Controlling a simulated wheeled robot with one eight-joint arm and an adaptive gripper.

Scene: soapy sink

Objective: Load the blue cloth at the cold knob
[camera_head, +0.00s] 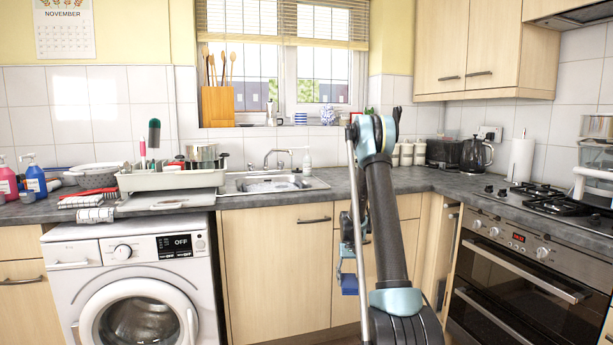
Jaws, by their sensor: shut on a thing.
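My gripper (348,262) hangs low in front of the cupboard doors, right of the picture's middle and partly hidden by my own arm. It is shut on a small dark blue piece, the blue cloth (349,285), which shows just below it. The held thing is small in view, so its folds cannot be made out. The metal sink tap (277,156) stands at the back of the sink (322,184), up and left of the gripper. Its knobs are too small to tell hot from cold.
A dish rack (170,181) with dishes stands left of the sink, above a white washing machine (120,285). A hob (552,200) and oven (520,275) are at the right. Soap bottles (35,176) stand at the far left. The counter right of the sink is partly hidden by my arm.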

